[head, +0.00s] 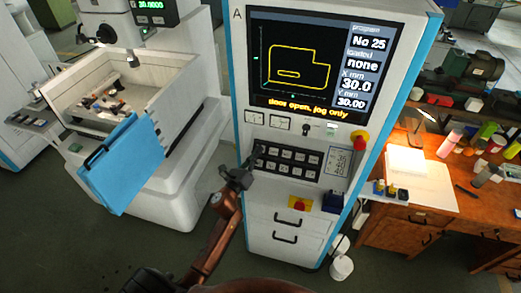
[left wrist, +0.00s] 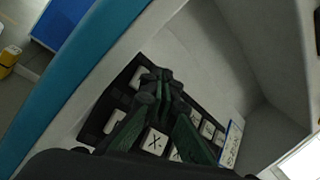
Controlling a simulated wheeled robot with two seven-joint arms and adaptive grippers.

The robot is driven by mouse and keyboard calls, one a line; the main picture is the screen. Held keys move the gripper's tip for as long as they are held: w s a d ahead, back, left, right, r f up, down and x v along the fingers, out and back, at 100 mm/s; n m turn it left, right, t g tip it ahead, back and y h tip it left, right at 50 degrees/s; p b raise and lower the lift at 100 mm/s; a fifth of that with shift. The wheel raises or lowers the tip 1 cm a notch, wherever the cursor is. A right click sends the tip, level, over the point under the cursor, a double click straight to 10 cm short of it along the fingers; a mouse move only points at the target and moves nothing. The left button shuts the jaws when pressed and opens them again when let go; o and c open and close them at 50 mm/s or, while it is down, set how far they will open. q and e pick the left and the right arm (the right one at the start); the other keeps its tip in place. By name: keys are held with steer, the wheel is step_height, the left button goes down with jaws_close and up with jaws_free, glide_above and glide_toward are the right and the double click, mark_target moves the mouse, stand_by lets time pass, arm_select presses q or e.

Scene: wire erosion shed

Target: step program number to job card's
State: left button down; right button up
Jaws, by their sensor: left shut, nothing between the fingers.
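The control cabinet's screen (head: 320,65) reads program No 25, loaded none, with a yellow outline and a line saying door open, jog only. Below it is the black keypad (head: 287,161) with two rows of pale keys; it also shows in the left wrist view (left wrist: 108,122), with one key marked X. A small white card (head: 338,163) is right of the keypad; its writing is too small to read. My left gripper (head: 256,158) is shut and empty at the keypad's left end. In the left wrist view its fingertips (left wrist: 156,76) overlap the keys; contact cannot be told.
A red emergency knob (head: 360,140) sits right of the keypad. Drawers (head: 285,238) are below. The machine's blue door (head: 122,163) hangs open at left. A wooden bench (head: 435,212) with papers, bottles and a lamp stands at right.

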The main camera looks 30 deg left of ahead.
arm_select(q)
steer(key=shift+w+a+f+b, duration=0.1)
steer(key=shift+w+f+b, duration=0.2)
steer(key=shift+b, duration=0.05)
stand_by(0.4)
steer(key=shift+s+r, duration=0.1)
stand_by(0.3)
steer(key=shift+s+r+p, duration=0.45)
steer(key=shift+s, duration=0.1)
steer(key=shift+f, duration=0.1)
steer(key=shift+w+f+b, duration=0.2)
steer(key=shift+w+b, duration=0.15)
steer(key=shift+b, duration=0.25)
